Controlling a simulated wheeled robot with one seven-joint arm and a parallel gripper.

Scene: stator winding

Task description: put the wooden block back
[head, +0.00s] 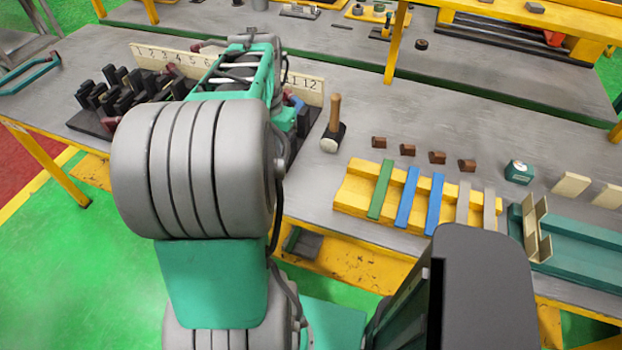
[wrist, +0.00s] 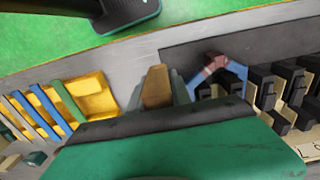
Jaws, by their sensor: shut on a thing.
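In the wrist view my gripper (wrist: 160,72) is shut on the wooden block (wrist: 157,90), a tan-brown piece between the two grey fingers. The green gripper body fills the lower part of that view and hides what lies directly below. The block appears to be over the grey bench, between the yellow rack and the black parts; its height cannot be told. In the head view my arm reaches to the numbered board, and the fingers and block are hidden behind it.
A mallet (head: 333,125) stands upright on the bench. Right of it are several small brown pieces (head: 379,142), a yellow rack (head: 350,196) with green, blue and grey strips, and a green tray (head: 580,240). Black upright parts (head: 110,95) crowd the left by the numbered board (head: 310,90).

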